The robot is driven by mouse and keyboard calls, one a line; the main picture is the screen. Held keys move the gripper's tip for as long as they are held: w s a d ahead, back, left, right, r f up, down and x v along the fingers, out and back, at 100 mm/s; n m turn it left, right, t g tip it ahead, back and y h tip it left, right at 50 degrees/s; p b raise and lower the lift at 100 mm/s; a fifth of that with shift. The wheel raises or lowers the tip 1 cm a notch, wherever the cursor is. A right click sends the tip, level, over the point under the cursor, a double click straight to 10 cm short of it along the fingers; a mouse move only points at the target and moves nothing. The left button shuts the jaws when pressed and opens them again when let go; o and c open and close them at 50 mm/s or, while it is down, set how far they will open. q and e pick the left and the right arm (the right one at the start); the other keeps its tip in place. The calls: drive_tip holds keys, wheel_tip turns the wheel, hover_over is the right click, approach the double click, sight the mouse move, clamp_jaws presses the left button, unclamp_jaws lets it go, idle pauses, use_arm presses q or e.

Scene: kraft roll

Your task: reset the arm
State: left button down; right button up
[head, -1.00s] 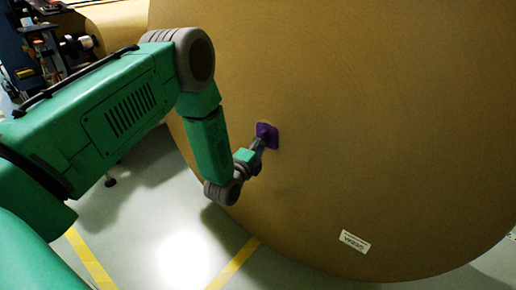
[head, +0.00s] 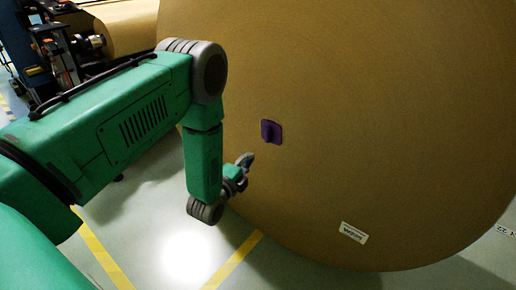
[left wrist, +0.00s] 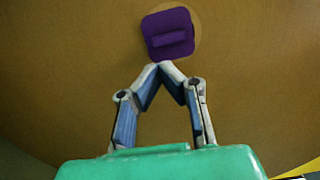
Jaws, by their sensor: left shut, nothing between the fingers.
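The large brown kraft roll (head: 380,110) fills the right of the head view, its flat end facing me. A purple square piece (head: 271,132) with a raised grip sits on that end face. My left gripper (head: 247,160) is below and left of the purple piece, apart from it. In the left wrist view the fingertips (left wrist: 158,68) meet with nothing between them, and the purple piece (left wrist: 168,35) lies just beyond them on the roll. My right gripper is not in view.
A white label (head: 353,232) is on the lower part of the roll. Dark machinery (head: 60,50) and another brown roll (head: 128,27) stand at the back left. The grey floor (head: 160,215) with yellow lines is clear below my arm.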

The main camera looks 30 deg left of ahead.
use_arm(q)
drive_tip(key=s+d+f+n+g+h+p, duration=0.1)
drive_tip(key=s+d+f+n+g+p, duration=0.15)
drive_tip(key=s, duration=0.35)
drive_tip(key=s+d+f+n+g+p, duration=0.1)
drive_tip(key=s+d+n+g+p, duration=0.1)
drive_tip(key=s+n+g, duration=0.25)
drive_tip(key=s+d+f+n+g+h+p, duration=0.1)
drive_tip(key=s+d+f+n+g+p, duration=0.15)
drive_tip(key=s, duration=0.45)
drive_tip(key=s+d+r+n+g+p, duration=0.2)
drive_tip(key=s+n+g, duration=0.5)
drive_tip(key=s, duration=1)
drive_tip(key=shift+s+d+r+g, duration=0.35)
drive_tip(key=shift+d+g, duration=0.1)
drive_tip(key=shift+d, duration=0.1)
drive_tip(key=shift+f, duration=0.1)
drive_tip(key=shift+d, duration=0.1)
